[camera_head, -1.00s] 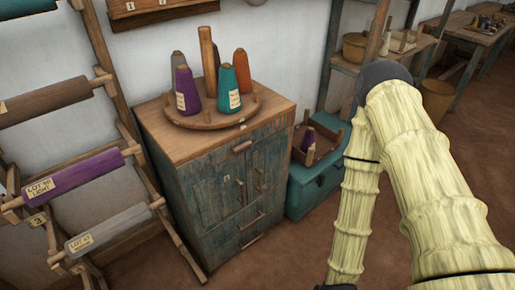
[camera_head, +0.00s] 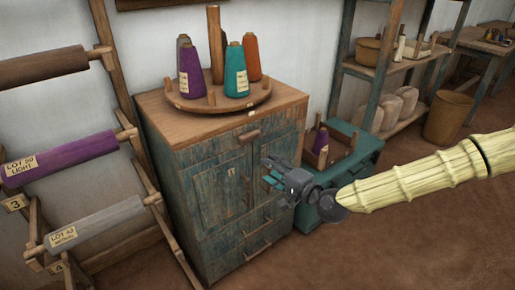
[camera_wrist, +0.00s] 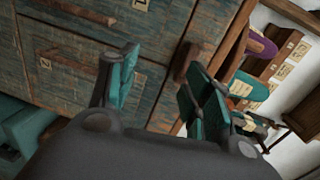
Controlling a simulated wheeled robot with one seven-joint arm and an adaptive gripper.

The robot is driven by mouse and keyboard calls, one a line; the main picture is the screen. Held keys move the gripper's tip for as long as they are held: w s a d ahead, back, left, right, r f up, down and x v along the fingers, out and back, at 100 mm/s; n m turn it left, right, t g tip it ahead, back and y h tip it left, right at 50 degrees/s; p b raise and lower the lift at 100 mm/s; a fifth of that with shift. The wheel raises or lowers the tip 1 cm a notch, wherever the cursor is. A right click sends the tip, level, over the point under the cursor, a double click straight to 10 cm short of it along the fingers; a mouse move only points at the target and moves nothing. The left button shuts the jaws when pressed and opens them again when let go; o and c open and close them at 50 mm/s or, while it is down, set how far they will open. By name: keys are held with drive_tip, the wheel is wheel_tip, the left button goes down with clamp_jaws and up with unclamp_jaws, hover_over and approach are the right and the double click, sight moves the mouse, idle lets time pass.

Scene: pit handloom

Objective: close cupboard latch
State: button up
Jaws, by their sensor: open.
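The weathered blue-green cupboard (camera_head: 205,195) has a wooden top and stands in the middle of the head view; its two doors look shut. A short wooden bar, apparently the latch (camera_head: 249,136), lies nearly level at the top of the doors, just under the top board. My gripper (camera_head: 268,172) is open in front of the right door, lower and right of that bar. Its teal fingers cover part of the door. In the wrist view the open fingers (camera_wrist: 160,90) face the cupboard front. A brown wooden piece (camera_wrist: 184,62) shows between them; whether it is the latch or a handle is unclear.
A round tray (camera_head: 215,102) with several thread cones stands on the cupboard. A teal chest (camera_head: 362,160) with an open box on it is close at the right. A rack of rollers (camera_head: 75,155) stands at the left. The floor in front is clear.

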drive_tip(key=t, duration=0.2)
approach(257, 137)
drive_tip(key=shift+m, duration=0.3)
drive_tip(key=b+x, duration=0.1)
drive_tip(key=x, duration=0.8)
drive_tip(key=shift+w+a+r, duration=0.1)
drive_tip(key=shift+w+a, duration=0.1)
drive_tip(key=c, duration=1)
drive_tip(key=shift+c, duration=0.2)
